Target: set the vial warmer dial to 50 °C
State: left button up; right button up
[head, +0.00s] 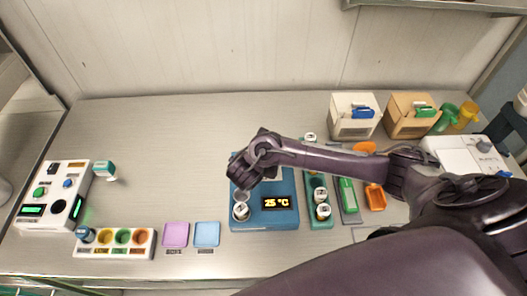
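The vial warmer (284,220) is a blue box on the table, in the middle of the head view. Its display (276,203) reads 25 °C. A vial with a pale cap (240,211) stands at its front left. My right gripper (243,181) reaches in from the right and hangs over the warmer's back left part. The dial is not clearly seen; the gripper and wrist cover part of the warmer's top. I cannot tell whether the gripper is open or shut, or whether it touches anything. My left gripper is not in view.
Two boxes (353,128) (410,130) stand behind right. The back left table is clear.

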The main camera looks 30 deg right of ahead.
dwell(0.3)
jog(key=o, duration=0.9)
jog(key=shift+o, duration=0.2)
jog(key=shift+s+a+r+p, duration=0.2)
jog(key=shift+a+r+p, duration=0.1)
jog(key=shift+p, duration=0.1)
jog(key=p+v, duration=0.1)
jog(key=v, duration=0.6)
jog(key=shift+w+f, duration=0.1)
